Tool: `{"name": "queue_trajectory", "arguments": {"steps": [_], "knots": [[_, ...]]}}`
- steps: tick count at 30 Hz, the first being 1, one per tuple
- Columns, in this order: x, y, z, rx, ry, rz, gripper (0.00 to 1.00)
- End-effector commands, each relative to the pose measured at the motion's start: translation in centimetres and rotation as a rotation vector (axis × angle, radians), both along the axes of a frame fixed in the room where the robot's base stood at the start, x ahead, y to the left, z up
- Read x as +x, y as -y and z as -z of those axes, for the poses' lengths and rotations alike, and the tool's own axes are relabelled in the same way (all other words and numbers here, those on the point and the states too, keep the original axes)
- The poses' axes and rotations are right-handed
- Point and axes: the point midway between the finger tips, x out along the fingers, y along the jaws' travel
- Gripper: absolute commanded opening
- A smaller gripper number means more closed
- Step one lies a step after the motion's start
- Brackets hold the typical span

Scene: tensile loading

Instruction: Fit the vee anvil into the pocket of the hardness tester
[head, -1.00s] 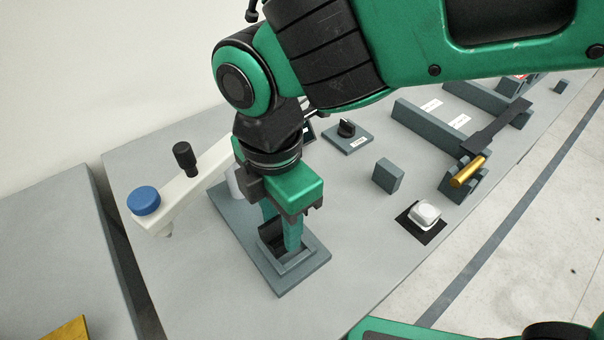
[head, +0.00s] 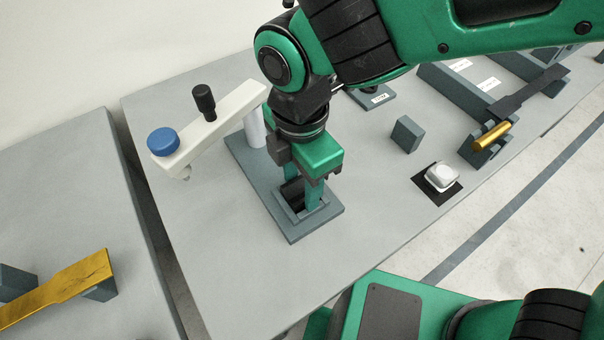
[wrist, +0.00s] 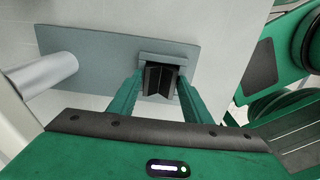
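The dark vee anvil (wrist: 160,78) stands at the square pocket (head: 325,213) on the grey base plate of the hardness tester (head: 225,125). In the wrist view its V groove shows between my two fingers. My gripper (wrist: 162,85) points down over the pocket, with its green fingers against either side of the anvil. In the head view, my gripper (head: 308,188) is low at the pocket, with the anvil partly hidden by the near finger. The pocket's rim surrounds the anvil's lower part; whether it sits fully on the floor is hidden.
The tester's cream arm with blue cap (head: 163,141) and black knob (head: 204,102) reaches left of my gripper. A white part on a black mat (head: 440,188), a grey block (head: 406,134) and a brass cylinder (head: 492,137) lie to the right. The front tabletop is clear.

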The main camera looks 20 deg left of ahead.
Motion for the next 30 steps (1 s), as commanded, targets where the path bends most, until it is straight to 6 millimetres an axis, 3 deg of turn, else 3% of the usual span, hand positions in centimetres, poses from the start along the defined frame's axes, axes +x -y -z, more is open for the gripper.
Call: {"name": "queue_trajectory", "arguments": {"steps": [14, 30], "knots": [[0.1, 0.0, -0.8, 0.002, 0.0, 0.002, 0.57], [0.1, 0.0, -10.4, 0.003, 0.001, 0.003, 0.57]]}}
